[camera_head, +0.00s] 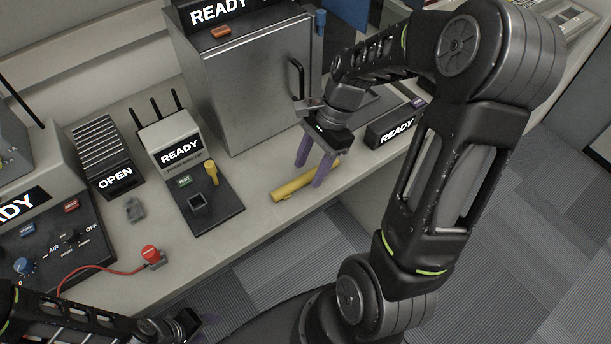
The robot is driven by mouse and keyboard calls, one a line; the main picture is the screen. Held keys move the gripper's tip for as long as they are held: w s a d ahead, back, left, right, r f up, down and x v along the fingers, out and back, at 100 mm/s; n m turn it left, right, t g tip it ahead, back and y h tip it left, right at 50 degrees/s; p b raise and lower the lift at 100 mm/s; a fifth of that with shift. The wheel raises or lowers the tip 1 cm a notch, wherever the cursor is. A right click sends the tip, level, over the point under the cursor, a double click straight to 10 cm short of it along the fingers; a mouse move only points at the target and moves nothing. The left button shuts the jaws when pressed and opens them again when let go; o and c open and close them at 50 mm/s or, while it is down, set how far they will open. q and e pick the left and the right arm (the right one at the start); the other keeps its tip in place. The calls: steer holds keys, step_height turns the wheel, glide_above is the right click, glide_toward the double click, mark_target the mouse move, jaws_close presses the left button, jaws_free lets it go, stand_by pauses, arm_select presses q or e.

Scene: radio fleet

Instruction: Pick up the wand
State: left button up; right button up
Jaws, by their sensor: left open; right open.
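The wand (290,188) appears as a yellow rod lying on the light counter near its front edge, in front of the grey cabinet. My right gripper (310,173) points down at it with its purple fingers open. One finger shows on the far side of the wand. The other crosses in front of it and hides part of its right half. I cannot tell whether either finger touches it. My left gripper (190,323) is low at the lower left, away from the wand, open and mostly dark against the floor.
A grey cabinet (255,85) with a handle stands behind the wand. A black READY box (393,128) is to the right. A READY device with a dark base (222,212) and a yellow knob (211,170) is to the left.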

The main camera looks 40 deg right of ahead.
steer(key=shift+x, duration=0.9)
jaws_close()
stand_by(0.4)
